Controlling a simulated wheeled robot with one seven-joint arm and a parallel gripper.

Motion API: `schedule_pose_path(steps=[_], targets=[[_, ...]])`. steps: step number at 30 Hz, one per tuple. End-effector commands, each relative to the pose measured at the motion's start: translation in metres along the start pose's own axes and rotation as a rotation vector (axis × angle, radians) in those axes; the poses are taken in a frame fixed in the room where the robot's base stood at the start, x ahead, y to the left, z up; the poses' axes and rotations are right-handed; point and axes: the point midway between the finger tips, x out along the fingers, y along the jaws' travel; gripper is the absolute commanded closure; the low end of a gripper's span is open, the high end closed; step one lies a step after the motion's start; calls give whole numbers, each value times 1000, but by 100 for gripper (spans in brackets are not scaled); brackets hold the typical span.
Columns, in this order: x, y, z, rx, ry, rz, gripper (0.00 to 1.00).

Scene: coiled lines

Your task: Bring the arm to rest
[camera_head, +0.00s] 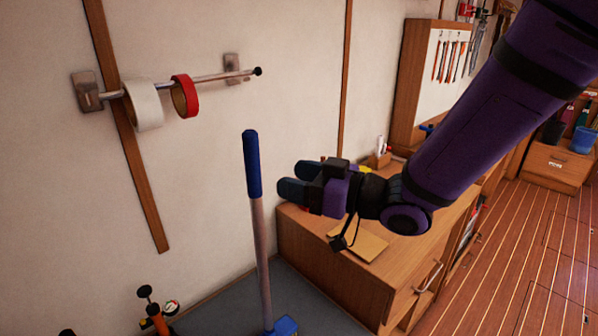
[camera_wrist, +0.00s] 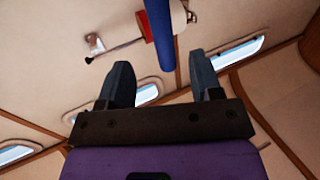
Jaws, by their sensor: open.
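My purple arm reaches in from the upper right in the head view. My gripper (camera_head: 291,179) is out in front of the wall, over the left end of the wooden cabinet, with its fingers pointing left. In the wrist view my gripper (camera_wrist: 166,85) shows two fingers spread wide with nothing between their tips. A blue-topped pole (camera_head: 252,165) stands upright just left of my fingertips in the head view. Its blue handle (camera_wrist: 160,35) shows just beyond the finger gap in the wrist view. No contact between pole and fingers is visible.
A wall rail (camera_head: 215,77) carries a white roll (camera_head: 145,107) and a red roll (camera_head: 185,96). The wooden cabinet (camera_head: 335,275) stands under my forearm. A tool board (camera_head: 448,55) hangs behind my arm. An orange pump (camera_head: 159,319) is at lower left. Open floor (camera_head: 510,255) lies right.

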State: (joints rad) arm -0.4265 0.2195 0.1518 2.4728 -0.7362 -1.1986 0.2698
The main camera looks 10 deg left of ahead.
Motion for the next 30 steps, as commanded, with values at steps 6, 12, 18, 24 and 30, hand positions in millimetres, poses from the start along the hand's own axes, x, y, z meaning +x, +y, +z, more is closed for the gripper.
schedule_pose_path(steps=[6,12,18,24,30], targets=[[-27,39,-16,-59,-115,182,41],[-94,90,-38,-79,-316,485,41],[-178,111,-57,-5,-507,758,41],[-264,97,-70,152,-674,971,41],[-336,51,-75,376,-811,1099,41]])
